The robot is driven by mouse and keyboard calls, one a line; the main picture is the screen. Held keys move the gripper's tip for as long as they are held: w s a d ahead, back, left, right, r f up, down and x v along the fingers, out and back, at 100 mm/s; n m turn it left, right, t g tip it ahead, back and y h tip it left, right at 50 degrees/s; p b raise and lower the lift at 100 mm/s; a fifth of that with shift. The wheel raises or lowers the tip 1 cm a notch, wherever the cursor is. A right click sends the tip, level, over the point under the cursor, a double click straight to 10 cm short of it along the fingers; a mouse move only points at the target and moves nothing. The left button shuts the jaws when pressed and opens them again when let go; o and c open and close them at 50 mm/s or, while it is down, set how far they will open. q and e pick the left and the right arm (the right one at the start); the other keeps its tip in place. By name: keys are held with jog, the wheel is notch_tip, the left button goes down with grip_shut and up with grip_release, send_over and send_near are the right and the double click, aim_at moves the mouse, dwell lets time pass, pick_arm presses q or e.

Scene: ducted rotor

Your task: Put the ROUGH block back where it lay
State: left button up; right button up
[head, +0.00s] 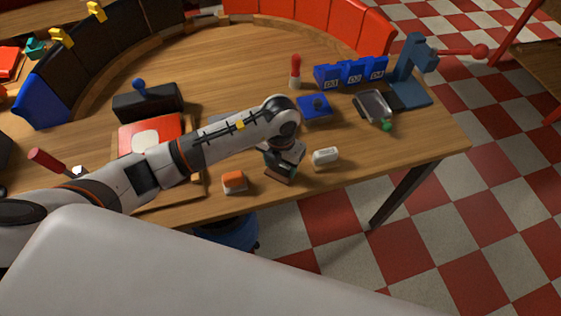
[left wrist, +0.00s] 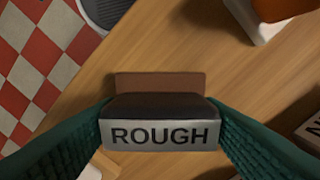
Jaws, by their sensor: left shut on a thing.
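My left gripper (head: 283,164) is near the table's front edge. In the left wrist view its teal fingers (left wrist: 160,135) are shut on the ROUGH block (left wrist: 160,135), one finger at each end. The block has a white face with dark "ROUGH" lettering and a dark brown side. A flat lighter brown rectangle (left wrist: 160,81) shows just beyond it; I cannot tell whether it belongs to the block or lies on the table. In the head view brown shows low under the fingers. Any gap between block and table is unclear. My right gripper is not in view.
An orange-topped white block (head: 234,181) stands left of the gripper and a white lettered block (head: 325,157) to its right. A blue pad (head: 314,110) and a grey tray (head: 374,107) lie farther back. The table's front edge is close.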

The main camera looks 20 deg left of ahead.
pick_arm(q)
jog(key=shift+f, duration=0.2)
jog(key=o, duration=0.9)
jog(key=shift+r, duration=0.1)
jog(key=shift+o, duration=0.2)
jog(key=shift+r, duration=0.6)
notch_tip(320, 180, up, 11)
jog(key=b, duration=0.2)
jog(key=shift+b, duration=0.35)
